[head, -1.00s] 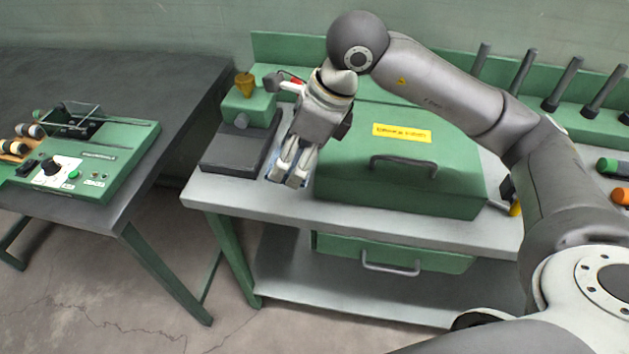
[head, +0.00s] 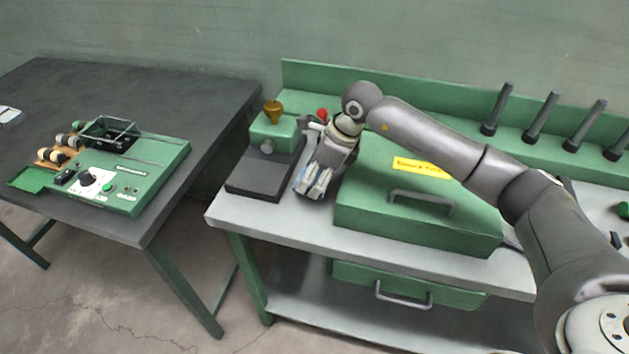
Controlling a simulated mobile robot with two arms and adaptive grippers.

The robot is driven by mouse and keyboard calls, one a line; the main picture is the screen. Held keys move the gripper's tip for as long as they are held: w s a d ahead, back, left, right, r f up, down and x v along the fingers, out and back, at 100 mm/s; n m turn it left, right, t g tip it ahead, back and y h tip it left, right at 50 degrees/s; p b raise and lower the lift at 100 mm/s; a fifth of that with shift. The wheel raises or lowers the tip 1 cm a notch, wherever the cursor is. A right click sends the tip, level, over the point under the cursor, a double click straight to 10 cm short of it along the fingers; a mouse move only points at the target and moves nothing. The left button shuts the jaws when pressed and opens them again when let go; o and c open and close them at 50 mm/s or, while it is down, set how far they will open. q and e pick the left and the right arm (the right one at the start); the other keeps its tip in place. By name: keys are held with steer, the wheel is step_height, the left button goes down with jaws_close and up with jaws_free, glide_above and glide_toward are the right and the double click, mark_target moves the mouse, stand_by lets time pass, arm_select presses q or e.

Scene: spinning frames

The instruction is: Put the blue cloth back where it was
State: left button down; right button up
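My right gripper (head: 311,188) reaches in from the right and points down at the light grey workbench (head: 275,222). It is between a dark block on the left and a green toolbox on the right. Its two pale fingers are close together; whether they are shut cannot be told. A small bluish patch (head: 299,179) shows beside the left finger. It may be part of the blue cloth, mostly hidden by the gripper, but I cannot tell whether it is held. My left gripper is not in view.
The green toolbox (head: 420,218) with a grey handle stands right of the gripper. A green device with a dark base (head: 258,178) stands left. Upright dark pegs (head: 537,117) line the back right. A dark table (head: 165,92) with a green machine (head: 140,182) stands at the left.

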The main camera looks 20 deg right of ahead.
steer(key=shift+w+f, duration=0.25)
steer(key=shift+f, duration=0.05)
steer(key=shift+d+f+p, duration=0.1)
steer(key=shift+f+p, duration=0.25)
steer(key=shift+f, duration=0.05)
step_height(320, 180, down, 2)
steer(key=shift+w+f+p, duration=0.1)
steer(key=shift+p, duration=0.45)
steer(key=shift+f, duration=0.2)
steer(key=shift+f+b, duration=0.15)
steer(key=shift+b, duration=0.15)
steer(key=o, duration=0.9)
